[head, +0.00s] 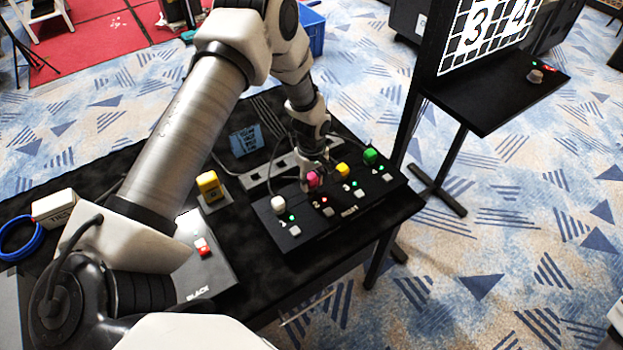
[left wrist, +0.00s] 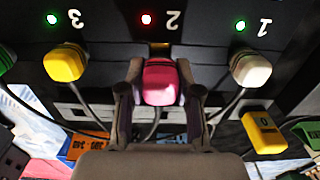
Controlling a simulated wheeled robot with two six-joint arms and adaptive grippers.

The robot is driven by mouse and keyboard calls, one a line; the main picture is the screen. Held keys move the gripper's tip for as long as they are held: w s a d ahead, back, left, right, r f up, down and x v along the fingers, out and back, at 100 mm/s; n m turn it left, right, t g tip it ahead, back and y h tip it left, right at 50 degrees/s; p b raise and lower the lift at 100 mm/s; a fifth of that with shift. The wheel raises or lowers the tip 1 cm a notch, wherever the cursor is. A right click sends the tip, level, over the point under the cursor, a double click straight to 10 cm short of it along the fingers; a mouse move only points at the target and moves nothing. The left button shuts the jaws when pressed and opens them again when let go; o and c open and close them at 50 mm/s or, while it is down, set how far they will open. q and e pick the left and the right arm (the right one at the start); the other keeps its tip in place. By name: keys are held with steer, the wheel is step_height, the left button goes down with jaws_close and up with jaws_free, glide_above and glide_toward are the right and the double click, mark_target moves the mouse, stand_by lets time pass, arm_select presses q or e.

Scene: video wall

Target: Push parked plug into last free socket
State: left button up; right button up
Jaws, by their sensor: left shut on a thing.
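The black socket panel (head: 345,213) lies on the table with numbered positions 1 to 4. A white plug (head: 278,204) is at 1, a yellow plug (head: 342,170) at 3 and a green plug (head: 370,156) at 4; lights 1, 3 and 4 are green. The light at 2 (left wrist: 147,19) is red. My left gripper (head: 310,183) is shut on the pink plug (left wrist: 160,82), one finger on each side, at position 2 between the white and yellow plugs. Whether the pink plug is seated cannot be told. My right gripper is not in view.
A grey power strip (head: 262,172) and cables lie behind the panel. A yellow block (head: 208,185), a blue card (head: 246,141) and a box marked BLACK (head: 200,262) are also on the table. A screen (head: 485,32) stands on the right.

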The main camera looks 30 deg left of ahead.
arm_select(q)
steer(key=shift+f+b, duration=0.7)
steer(key=shift+f, duration=0.75)
stand_by(0.4)
steer(key=o, duration=1.7)
steer(key=shift+o, duration=0.2)
step_height(320, 180, up, 7)
steer(key=p, duration=0.6)
steer(key=shift+r+p, duration=0.1)
steer(key=shift+p, duration=0.25)
